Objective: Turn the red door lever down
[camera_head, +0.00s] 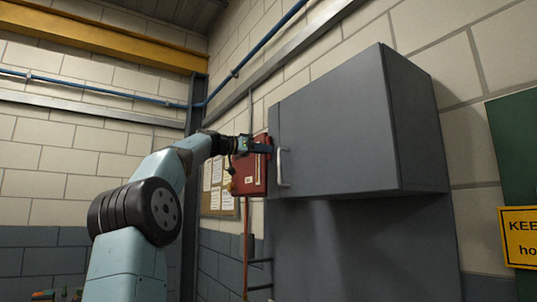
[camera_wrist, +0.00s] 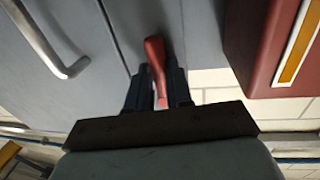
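The red door lever (camera_wrist: 155,55) shows in the wrist view, mounted on a grey door (camera_wrist: 65,25) near its edge. Its free end lies between the two fingers of my gripper (camera_wrist: 160,88), with a finger close against each side, so it looks shut on the lever. In the head view my gripper (camera_head: 262,147) is at the left edge of the grey cabinet (camera_head: 335,130), in front of the red box. I cannot make out the lever clearly there; the gripper hides that spot.
The red box (camera_head: 248,176) hangs just left of the cabinet; it also shows at the right of the wrist view (camera_wrist: 265,45). A pale bar handle (camera_head: 281,168) stands out from the cabinet, right of my gripper. A yellow sign (camera_head: 520,238) is at far right.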

